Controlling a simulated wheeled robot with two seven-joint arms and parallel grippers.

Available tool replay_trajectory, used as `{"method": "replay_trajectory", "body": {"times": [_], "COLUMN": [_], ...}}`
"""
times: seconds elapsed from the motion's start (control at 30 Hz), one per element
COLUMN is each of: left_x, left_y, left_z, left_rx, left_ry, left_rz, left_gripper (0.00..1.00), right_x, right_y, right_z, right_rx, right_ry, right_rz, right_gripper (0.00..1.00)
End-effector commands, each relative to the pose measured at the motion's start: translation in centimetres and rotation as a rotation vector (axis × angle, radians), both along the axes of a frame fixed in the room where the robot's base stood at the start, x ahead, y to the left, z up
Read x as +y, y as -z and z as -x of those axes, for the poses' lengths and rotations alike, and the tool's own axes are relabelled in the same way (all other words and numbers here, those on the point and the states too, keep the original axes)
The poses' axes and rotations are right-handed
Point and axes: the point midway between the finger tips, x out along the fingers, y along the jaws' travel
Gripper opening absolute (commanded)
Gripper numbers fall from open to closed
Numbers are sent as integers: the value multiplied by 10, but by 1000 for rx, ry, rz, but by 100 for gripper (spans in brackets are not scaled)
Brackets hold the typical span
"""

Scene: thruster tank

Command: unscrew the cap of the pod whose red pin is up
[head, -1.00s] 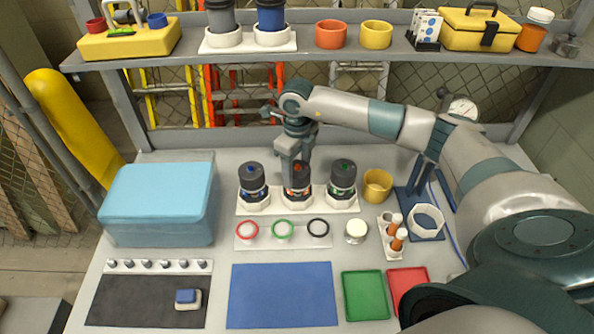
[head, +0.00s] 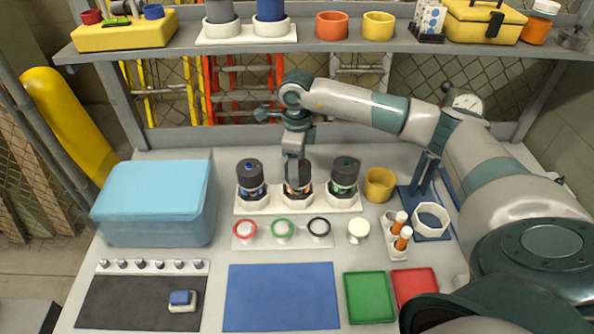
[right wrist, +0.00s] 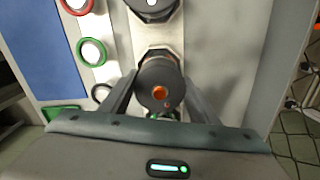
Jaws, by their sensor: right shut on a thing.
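Three pods with dark caps stand in a row on a white base plate (head: 322,207): a blue-marked pod (head: 250,176) at left, an orange-red-marked pod (head: 298,196) in the middle and a green-marked pod (head: 344,178) at right. My right gripper (head: 296,178) reaches down onto the middle pod and is shut on its dark cap. In the right wrist view the cap (right wrist: 158,72) sits between the two fingers, with an orange-red disc on top. I cannot tell clearly whether a pin stands up on any pod. My left gripper is not in view.
Red, green and black rings lie on a plate (head: 266,240) in front of the pods. A yellow cup (head: 380,185) stands to the right, a blue box (head: 155,200) to the left. A blue mat (head: 281,297) and green tray (head: 369,297) lie in front. The shelf (head: 360,48) is behind.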

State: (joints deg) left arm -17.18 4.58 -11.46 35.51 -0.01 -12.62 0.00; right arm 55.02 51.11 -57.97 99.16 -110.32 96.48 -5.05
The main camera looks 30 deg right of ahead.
Motion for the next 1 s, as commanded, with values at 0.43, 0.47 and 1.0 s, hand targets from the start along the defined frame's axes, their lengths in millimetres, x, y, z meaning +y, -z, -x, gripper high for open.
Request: {"method": "replay_trajectory", "body": {"times": [0.43,0.47,1.0], "left_x": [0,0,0], "left_y": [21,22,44], "left_z": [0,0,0], "left_rx": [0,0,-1], "left_ry": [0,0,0], "left_rz": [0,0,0], "left_gripper": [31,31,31], "right_x": [-1,-1,-2], "right_y": [1,1,0], "right_z": [-1,-1,-2], "right_rx": [-3,-3,-6], "right_ry": [-200,-213,-462], "right_rz": [3,3,5], "right_gripper": [36,36,36]}}
